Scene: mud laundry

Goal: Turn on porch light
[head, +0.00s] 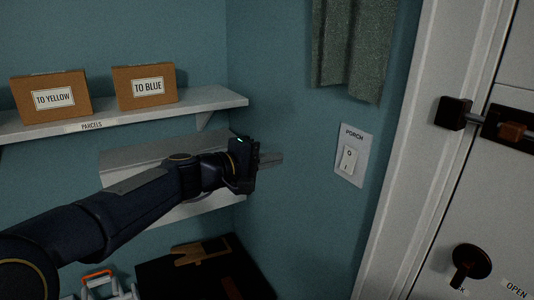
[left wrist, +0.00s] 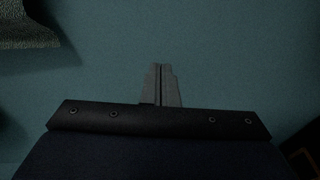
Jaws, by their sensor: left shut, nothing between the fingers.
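The porch light switch (head: 348,159) is a white rocker on a pale plate labelled PORCH (head: 353,144), fixed to the teal wall right of centre in the head view. The rocker carries a circle mark above and a line mark below; I cannot tell which side is pressed. My left gripper (head: 270,159) is shut and empty, to the left of the plate and apart from it in the picture. In the left wrist view its closed fingers (left wrist: 161,84) show against bare teal wall, and the switch is not seen there. My right gripper is not in view.
A grey-green cloth (head: 348,50) hangs above the plate. A white door with a dark latch (head: 484,122) and a round knob (head: 471,262) is at the right. A shelf (head: 218,98) holds boxes labelled TO YELLOW (head: 52,97) and TO BLUE (head: 146,87). The wall between gripper and plate is clear.

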